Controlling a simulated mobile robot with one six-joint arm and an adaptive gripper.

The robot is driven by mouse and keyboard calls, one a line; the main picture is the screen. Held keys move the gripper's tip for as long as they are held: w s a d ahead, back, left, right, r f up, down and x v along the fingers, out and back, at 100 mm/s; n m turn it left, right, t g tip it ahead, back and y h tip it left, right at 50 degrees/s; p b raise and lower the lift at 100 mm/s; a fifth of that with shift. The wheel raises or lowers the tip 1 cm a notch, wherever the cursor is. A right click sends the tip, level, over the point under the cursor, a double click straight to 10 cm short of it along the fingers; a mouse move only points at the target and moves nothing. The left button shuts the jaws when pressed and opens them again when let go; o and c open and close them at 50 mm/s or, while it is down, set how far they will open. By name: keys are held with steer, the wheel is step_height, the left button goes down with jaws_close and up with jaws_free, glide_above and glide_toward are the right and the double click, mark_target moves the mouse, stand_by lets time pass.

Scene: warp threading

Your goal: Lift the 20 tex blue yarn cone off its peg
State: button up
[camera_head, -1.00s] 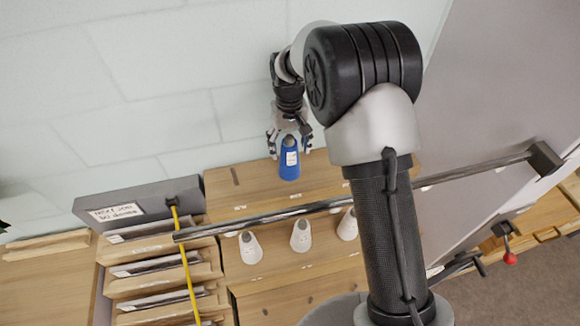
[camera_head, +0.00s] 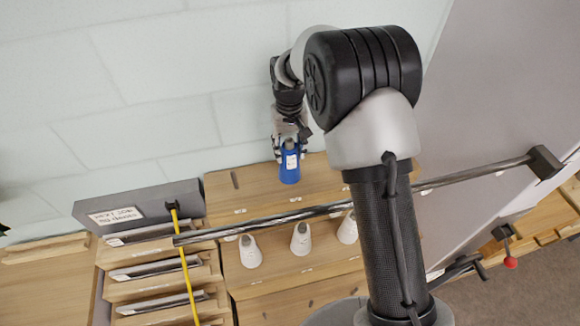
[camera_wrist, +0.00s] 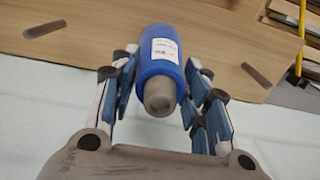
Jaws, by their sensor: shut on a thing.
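The blue yarn cone (camera_head: 289,168) has a white label and a grey tip. It stands at the back of the wooden shelf in the head view. In the wrist view the cone (camera_wrist: 162,60) lies between the fingers, its grey tip toward the camera. My gripper (camera_head: 291,150) is shut on the cone, with a finger on each side (camera_wrist: 160,85). The peg under the cone is hidden. Whether the cone's base touches the shelf cannot be told.
Several white cones (camera_head: 301,239) stand in a row in front. A dark metal bar (camera_head: 290,215) crosses above the shelf. A grey box with a label (camera_head: 140,208) and a yellow cord (camera_head: 187,265) are at left. Bare pegs (camera_wrist: 45,29) flank the cone.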

step_height(320, 180, up, 11)
steer(key=p, duration=0.7)
stand_by(0.6)
